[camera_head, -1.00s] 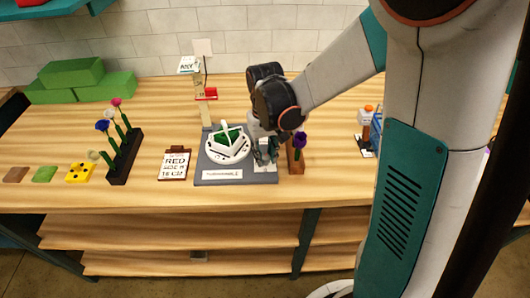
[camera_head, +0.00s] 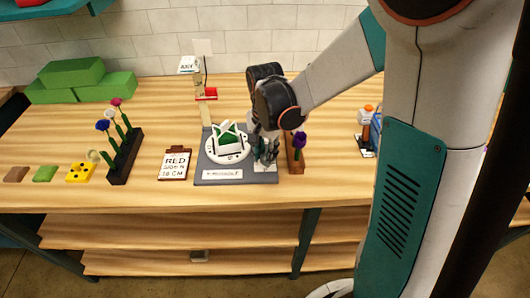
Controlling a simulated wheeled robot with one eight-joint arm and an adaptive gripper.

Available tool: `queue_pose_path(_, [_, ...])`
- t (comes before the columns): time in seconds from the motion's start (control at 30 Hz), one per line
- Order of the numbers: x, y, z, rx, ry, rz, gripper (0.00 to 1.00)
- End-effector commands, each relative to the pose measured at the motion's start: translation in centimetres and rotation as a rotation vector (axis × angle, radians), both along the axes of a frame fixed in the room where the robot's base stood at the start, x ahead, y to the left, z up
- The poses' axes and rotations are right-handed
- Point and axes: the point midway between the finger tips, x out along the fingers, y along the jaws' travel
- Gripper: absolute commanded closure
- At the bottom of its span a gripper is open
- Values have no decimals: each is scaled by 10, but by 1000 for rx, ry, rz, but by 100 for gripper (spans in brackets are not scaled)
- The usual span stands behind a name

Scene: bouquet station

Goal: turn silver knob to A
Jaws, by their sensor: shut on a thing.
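My gripper (camera_head: 266,152) points down over the right side of a grey base (camera_head: 207,170) on the bench. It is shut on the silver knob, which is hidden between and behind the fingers. A pale plate (camera_head: 266,168) shows on the base just below the fingertips. Left of the gripper, on the same base, is a round white dial (camera_head: 226,156) with dark marks around its rim and a green and white frame (camera_head: 229,136) on top. I cannot make out the letter A or where the knob points.
A dark wooden block with a purple flower (camera_head: 299,140) stands close right of the gripper. A clipboard (camera_head: 174,164) lies left of the base. Farther left are a flower rack (camera_head: 124,160) and a yellow dotted tile (camera_head: 81,173). Green blocks (camera_head: 75,80) are at the back left.

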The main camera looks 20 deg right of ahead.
Motion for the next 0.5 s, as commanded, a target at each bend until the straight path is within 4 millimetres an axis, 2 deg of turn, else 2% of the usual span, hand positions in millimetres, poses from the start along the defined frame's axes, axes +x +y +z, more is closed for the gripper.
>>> queue_pose_path(0.2, [1, 0, 0, 0, -1, -106, 99])
queue_pose_path(0.5, [1, 0, 0, 0, -1, -166, 99])
